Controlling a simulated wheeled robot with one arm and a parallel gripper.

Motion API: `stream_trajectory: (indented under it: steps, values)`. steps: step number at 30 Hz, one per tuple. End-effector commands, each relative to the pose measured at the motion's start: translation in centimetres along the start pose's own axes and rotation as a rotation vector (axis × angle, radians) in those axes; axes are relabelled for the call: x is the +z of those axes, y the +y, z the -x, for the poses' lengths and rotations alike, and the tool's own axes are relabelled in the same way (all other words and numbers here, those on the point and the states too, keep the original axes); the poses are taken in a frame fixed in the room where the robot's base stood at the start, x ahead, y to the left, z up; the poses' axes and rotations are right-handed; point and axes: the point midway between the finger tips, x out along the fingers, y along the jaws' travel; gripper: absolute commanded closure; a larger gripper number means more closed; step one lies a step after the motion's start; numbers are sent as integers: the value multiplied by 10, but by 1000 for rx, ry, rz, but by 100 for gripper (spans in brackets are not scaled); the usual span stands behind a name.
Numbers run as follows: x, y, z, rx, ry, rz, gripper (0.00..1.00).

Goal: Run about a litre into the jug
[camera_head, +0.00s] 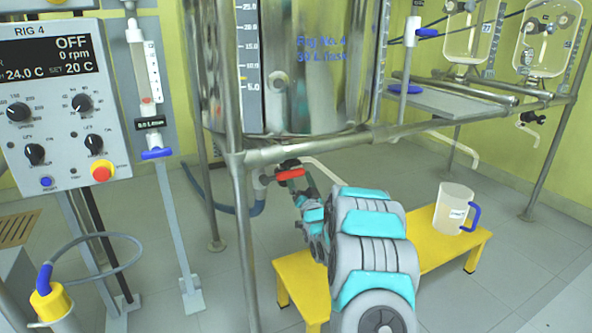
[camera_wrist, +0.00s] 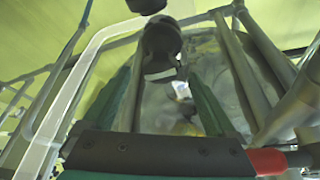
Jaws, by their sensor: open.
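The reactor vessel (camera_head: 300,70), marked "Rig No. 4", hangs in a steel frame. Below it is a bottom valve with a red lever (camera_head: 290,174) and a pale bent spout (camera_head: 325,166). The clear jug (camera_head: 452,207) with a blue handle stands upright on the yellow bench (camera_head: 290,283), well right of the spout. My gripper (camera_head: 308,197) is close to the valve, partly hidden by my arm. In the wrist view my gripper (camera_wrist: 164,85) has its green fingers apart, with a dark fitting (camera_wrist: 160,45) between or beyond them. The red lever end (camera_wrist: 268,161) shows at lower right.
The control panel (camera_head: 60,100) reads OFF, 0 rpm, 24.0 C. A frame post (camera_head: 236,200) stands left of the valve, and a rail (camera_head: 330,145) runs above it. Glass vessels (camera_head: 545,35) hang at right. Open floor lies right of the bench.

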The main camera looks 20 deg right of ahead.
Motion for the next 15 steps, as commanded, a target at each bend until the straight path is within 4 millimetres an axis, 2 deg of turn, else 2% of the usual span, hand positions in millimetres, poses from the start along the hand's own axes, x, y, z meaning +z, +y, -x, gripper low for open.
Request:
stream_trajectory:
  steps: [3,6,15]
  values:
    - [1,1,17,2,-2,-2,8]
    - [0,0,24,1,1,-1,8]
    - [0,0,26,0,1,-1,8]
